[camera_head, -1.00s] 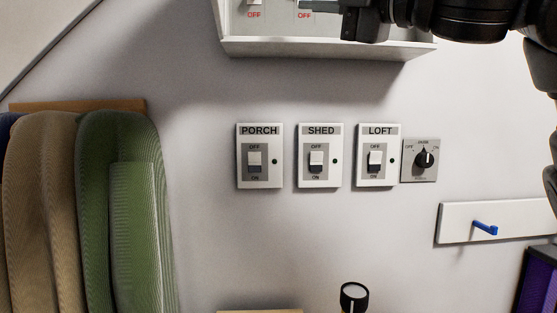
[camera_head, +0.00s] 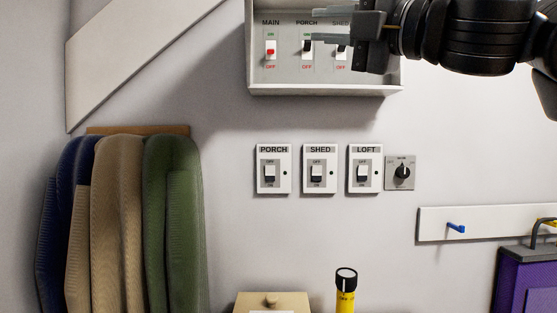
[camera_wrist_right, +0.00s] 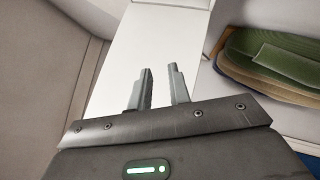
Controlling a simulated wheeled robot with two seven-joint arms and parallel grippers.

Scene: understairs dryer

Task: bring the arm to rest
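My right gripper (camera_head: 318,24) is in front of the upper right part of the open breaker box (camera_head: 322,88), its arm coming in from the upper right. Its two fingers point left and stand apart with nothing between them. The right wrist view also shows the fingers (camera_wrist_right: 160,88) apart and empty. In the box, the MAIN switch (camera_head: 270,49) with a red part and the PORCH switch (camera_head: 307,47) show. The SHED switch (camera_head: 341,52) is partly covered by the gripper, and whatever lies further right is hidden. My left gripper is not in view.
Below the box are PORCH (camera_head: 272,187), SHED (camera_head: 319,187) and LOFT (camera_head: 364,187) wall switches and a rotary dial (camera_head: 402,173). Coats (camera_head: 118,225) hang at left. A hook rail (camera_head: 485,222), a purple case (camera_head: 520,285) and a yellow torch (camera_head: 345,299) are lower right.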

